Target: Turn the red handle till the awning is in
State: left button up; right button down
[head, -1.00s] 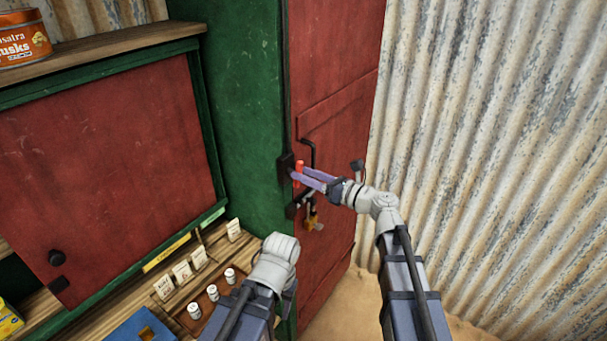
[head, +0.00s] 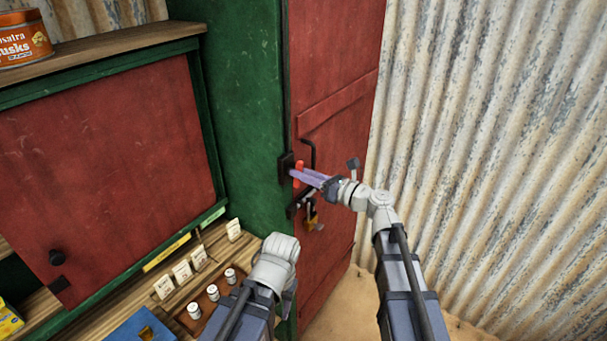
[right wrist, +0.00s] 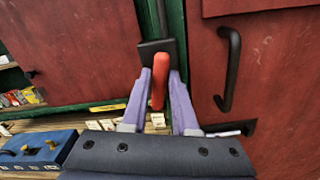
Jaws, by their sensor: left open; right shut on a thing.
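The red handle (head: 299,166) sticks out from a dark bracket (head: 286,168) at the edge between the green post and the red door. It also shows in the right wrist view (right wrist: 160,78), standing nearly upright between the purple fingers. My right gripper (head: 297,175) is shut on the red handle, one finger on each side. My left gripper (head: 289,297) is low in the head view, below its pale wrist; its fingers are mostly hidden behind my arm, and it is away from the handle. The awning is not in view.
The red door (head: 340,120) has a black pull bar (head: 313,155) and a brass padlock (head: 311,216) close to my right gripper. A counter with small white pots (head: 212,292), cards and a blue box (head: 140,328) lies at lower left. Corrugated metal (head: 490,150) walls the right side.

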dwell(0.4)
jog(key=shift+s+a+f+n+b, duration=0.1)
jog(key=shift+s+f+n+b, duration=0.05)
jog(key=shift+n, duration=3.3)
jog(key=shift+s+a+f+n+b, duration=0.1)
jog(key=shift+s+n, duration=0.05)
jog(key=shift+n, duration=3.35)
jog(key=shift+s+a+f+n+b, duration=0.1)
jog(key=shift+s+f+n+b, duration=0.05)
jog(key=shift+n, duration=3.3)
jog(key=c, duration=0.8)
grip_release()
jog(key=shift+o, duration=0.2)
jog(key=shift+d, duration=0.1)
jog(key=v, duration=0.7)
jog(key=shift+s+d, duration=0.2)
jog(key=shift+s, duration=0.05)
